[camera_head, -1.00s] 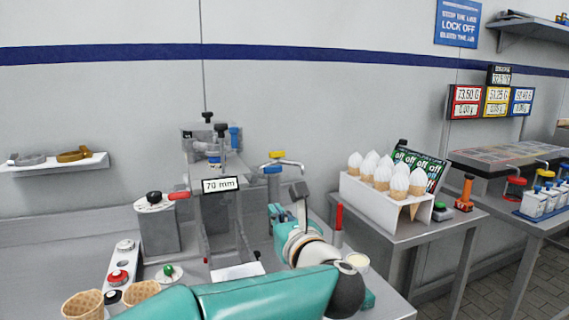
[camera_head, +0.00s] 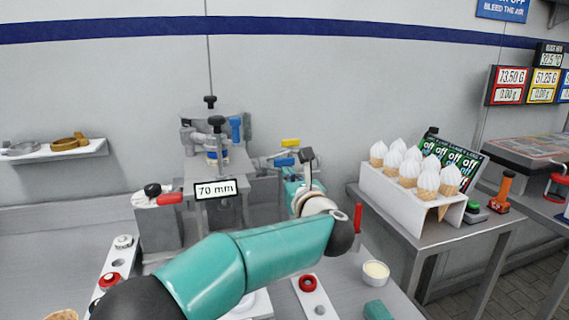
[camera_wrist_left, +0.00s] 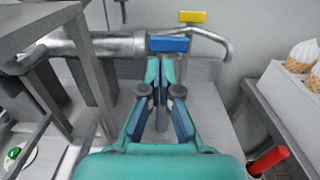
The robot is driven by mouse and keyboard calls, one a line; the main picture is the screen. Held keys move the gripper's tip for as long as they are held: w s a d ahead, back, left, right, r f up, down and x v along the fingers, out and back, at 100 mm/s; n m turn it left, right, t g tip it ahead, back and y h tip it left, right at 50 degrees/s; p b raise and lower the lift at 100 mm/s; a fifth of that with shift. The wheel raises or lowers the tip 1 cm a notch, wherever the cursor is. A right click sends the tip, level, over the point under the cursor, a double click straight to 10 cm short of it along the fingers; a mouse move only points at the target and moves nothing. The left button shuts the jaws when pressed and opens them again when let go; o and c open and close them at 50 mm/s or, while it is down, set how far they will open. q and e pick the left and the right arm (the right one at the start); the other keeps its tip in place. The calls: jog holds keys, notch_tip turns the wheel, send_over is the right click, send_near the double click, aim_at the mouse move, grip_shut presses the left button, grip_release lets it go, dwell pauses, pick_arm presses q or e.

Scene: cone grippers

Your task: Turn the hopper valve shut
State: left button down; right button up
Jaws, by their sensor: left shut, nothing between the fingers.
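A horizontal grey pipe fitting with a blue handle (camera_wrist_left: 168,44) lies straight ahead in the left wrist view. A yellow handle (camera_wrist_left: 193,17) sits just behind and above it on a curved pipe. I cannot tell for certain which of them is the hopper valve. In the head view the yellow handle (camera_head: 290,142) and the blue handle (camera_head: 285,161) show right of the machine. My left gripper (camera_wrist_left: 160,64) is shut and empty, its tips just short of the blue handle in the picture; contact cannot be told. In the head view my arm partly hides the left gripper (camera_head: 291,178). My right gripper is not in view.
The machine with a 70 mm sign (camera_head: 215,189) stands left of my gripper. A white rack (camera_head: 410,206) of several cones stands on the right-hand table. A red upright handle (camera_head: 358,218) is close beside my wrist. A small cup (camera_head: 375,271) sits at the front right.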

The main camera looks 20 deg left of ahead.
aim_at(280, 164)
pick_arm(q)
jog(key=shift+p+x, duration=0.65)
jog(key=shift+x, duration=2)
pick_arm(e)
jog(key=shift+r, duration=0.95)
pick_arm(q)
jog(key=shift+a, duration=0.1)
